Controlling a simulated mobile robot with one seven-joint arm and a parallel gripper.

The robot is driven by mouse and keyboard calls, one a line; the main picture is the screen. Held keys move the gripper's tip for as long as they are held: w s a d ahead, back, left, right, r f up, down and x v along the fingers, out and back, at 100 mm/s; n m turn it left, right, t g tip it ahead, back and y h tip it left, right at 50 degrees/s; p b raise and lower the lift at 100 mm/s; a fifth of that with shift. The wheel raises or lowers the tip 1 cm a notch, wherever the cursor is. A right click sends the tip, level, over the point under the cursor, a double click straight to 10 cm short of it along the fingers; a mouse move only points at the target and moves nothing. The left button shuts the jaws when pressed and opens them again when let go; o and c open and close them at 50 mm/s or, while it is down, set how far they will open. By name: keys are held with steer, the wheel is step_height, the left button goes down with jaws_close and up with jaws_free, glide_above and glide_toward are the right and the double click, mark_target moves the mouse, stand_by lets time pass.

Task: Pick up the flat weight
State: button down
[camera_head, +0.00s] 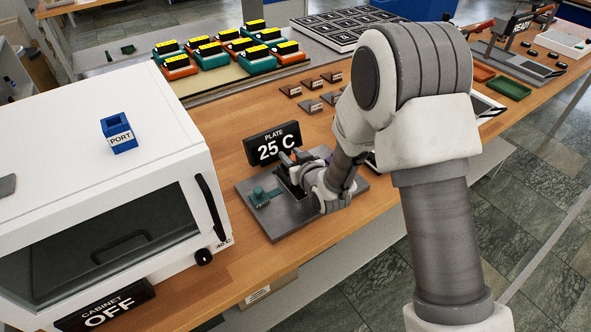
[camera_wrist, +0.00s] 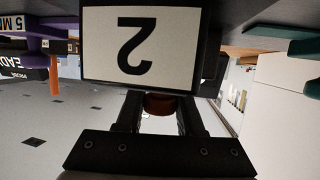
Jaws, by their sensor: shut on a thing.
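My gripper (camera_head: 293,172) is low over the grey plate press (camera_head: 272,222), just in front of its "PLATE 25 C" sign (camera_head: 272,146). In the wrist view my gripper's fingers (camera_wrist: 160,108) are closed around a reddish-brown part (camera_wrist: 160,103). Right beyond the fingertips is a dark block with a white label reading 2 upside down (camera_wrist: 133,45), which I take to be the flat weight. In the head view the hand and wrist mostly hide what is held. I cannot tell whether it touches the press.
A teal-handled piece (camera_head: 262,197) is on the press's left side. A white cabinet (camera_head: 120,165) with a blue PORT block (camera_head: 118,133) stands close on the left. Small labelled slabs (camera_head: 311,105) lie behind the sign. Teal and orange blocks (camera_head: 205,52) fill the back.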

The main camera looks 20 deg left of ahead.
steer(key=shift+w+r, duration=0.1)
steer(key=shift+r, duration=0.15)
